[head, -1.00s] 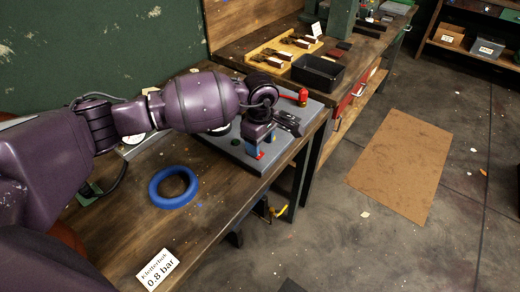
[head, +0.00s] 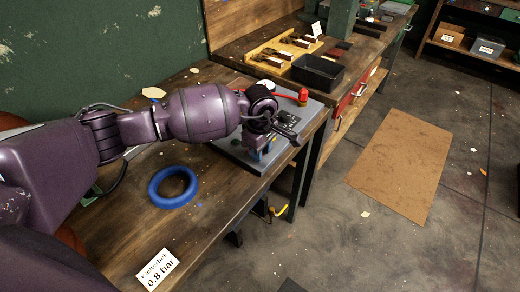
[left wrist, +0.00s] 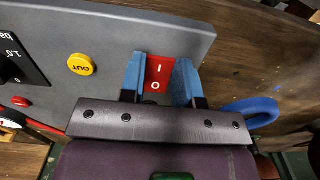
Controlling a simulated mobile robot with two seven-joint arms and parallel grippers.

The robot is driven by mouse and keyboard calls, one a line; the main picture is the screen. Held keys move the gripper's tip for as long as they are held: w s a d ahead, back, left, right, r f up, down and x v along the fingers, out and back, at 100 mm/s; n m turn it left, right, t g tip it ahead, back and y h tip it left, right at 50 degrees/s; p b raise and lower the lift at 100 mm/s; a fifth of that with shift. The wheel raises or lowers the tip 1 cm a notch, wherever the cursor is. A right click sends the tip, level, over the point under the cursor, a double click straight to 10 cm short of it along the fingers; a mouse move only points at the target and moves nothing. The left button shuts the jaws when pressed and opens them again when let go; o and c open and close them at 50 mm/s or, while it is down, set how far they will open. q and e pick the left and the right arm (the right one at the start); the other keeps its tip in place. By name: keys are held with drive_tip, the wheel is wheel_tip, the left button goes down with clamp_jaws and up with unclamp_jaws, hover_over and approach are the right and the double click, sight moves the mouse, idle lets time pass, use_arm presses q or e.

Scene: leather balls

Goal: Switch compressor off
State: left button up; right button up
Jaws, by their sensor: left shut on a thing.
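The compressor's grey panel (head: 312,110) sits on the wooden workbench. In the left wrist view the panel (left wrist: 110,30) carries a red rocker switch (left wrist: 159,73) marked I and O. My left gripper (left wrist: 160,78) has its two blue fingers on either side of this switch and is shut on it. In the head view my left gripper (head: 262,152) is low over the panel's front part, and the arm hides the switch. My right gripper is not in view.
A blue ring (head: 173,187) lies on the bench left of the panel; it also shows in the left wrist view (left wrist: 250,106). A sign reading 0.8 bar (head: 158,269) is at the front edge. A black bin (head: 318,72) stands behind.

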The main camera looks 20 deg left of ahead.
use_arm(q)
drive_tip(key=shift+a+f+g+h+b, duration=0.2)
drive_tip(key=shift+g+h+b, duration=0.1)
drive_tip(key=shift+h+b, duration=0.45)
drive_tip(key=shift+a+r+h+b, duration=0.1)
drive_tip(key=shift+r+h+b, duration=0.15)
drive_tip(key=shift+h+b, duration=0.3)
drive_tip(key=shift+r, duration=0.1)
drive_tip(key=shift+w, duration=0.1)
drive_tip(key=o, duration=0.9)
drive_tip(key=v, duration=1)
drive_tip(key=shift+w+a+r, duration=0.2)
drive_tip(key=shift+r, duration=0.2)
